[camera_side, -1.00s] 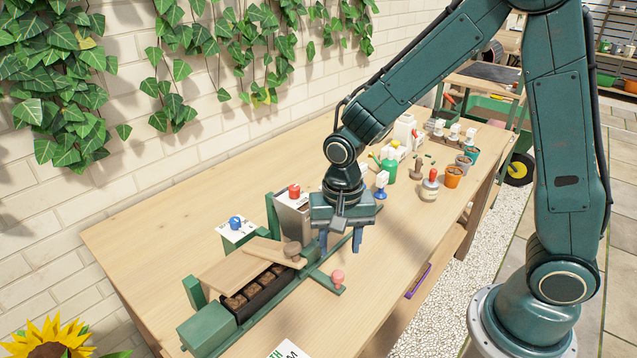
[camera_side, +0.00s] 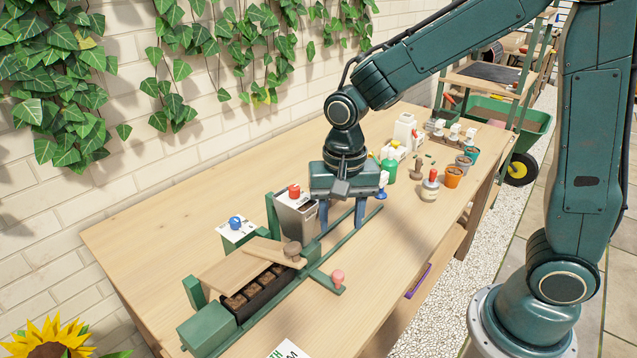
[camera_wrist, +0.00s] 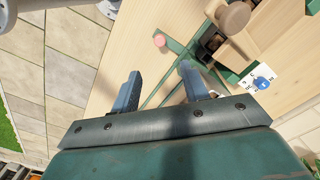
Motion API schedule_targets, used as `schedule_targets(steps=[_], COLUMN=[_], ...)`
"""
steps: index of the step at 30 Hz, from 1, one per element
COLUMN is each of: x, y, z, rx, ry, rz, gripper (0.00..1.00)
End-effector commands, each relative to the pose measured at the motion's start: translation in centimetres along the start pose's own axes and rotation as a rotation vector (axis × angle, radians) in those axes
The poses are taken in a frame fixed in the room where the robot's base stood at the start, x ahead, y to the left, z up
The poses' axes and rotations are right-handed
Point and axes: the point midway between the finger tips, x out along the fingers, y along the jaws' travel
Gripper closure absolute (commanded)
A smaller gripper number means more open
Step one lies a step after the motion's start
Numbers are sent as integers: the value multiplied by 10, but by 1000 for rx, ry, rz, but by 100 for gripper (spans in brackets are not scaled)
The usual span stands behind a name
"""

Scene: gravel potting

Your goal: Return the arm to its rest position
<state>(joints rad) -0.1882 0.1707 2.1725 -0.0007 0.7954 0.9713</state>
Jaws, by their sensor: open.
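My gripper (camera_side: 343,225) is above the wooden table (camera_side: 150,225), near the far end of the green rail fixture. Its two blue fingers are apart with nothing between them. In the wrist view my gripper (camera_wrist: 160,85) also shows its fingers spread. The green fixture (camera_side: 208,328) holds a dark tray (camera_side: 262,298) of brown blocks under a tilted wooden board (camera_side: 238,267) with a round brown knob (camera_side: 292,249). A pink knob (camera_side: 337,277) sits on the fixture's side arm.
A grey box with a red knob (camera_side: 294,191) stands left of my gripper, and a blue dial (camera_side: 235,222) is further left. A bottle with a red top (camera_side: 430,186), terracotta pot (camera_side: 453,177) and green can (camera_side: 388,169) stand to the right. The table's front is mostly clear.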

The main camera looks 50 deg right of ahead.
Motion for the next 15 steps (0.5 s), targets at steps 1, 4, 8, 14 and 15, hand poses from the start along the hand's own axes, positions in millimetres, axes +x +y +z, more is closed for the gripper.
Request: schedule_targets(steps=[1,4,8,14,15], x=[-2,-7,-20,-48,-54], y=[1,4,12,32,37], z=[0,0,1,6,7], rx=[-4,-19,-63,-169,-194], ry=[2,9,27,77,89], rz=[-3,-12,-36,-86,-95], gripper=[55,55,55,55,55])
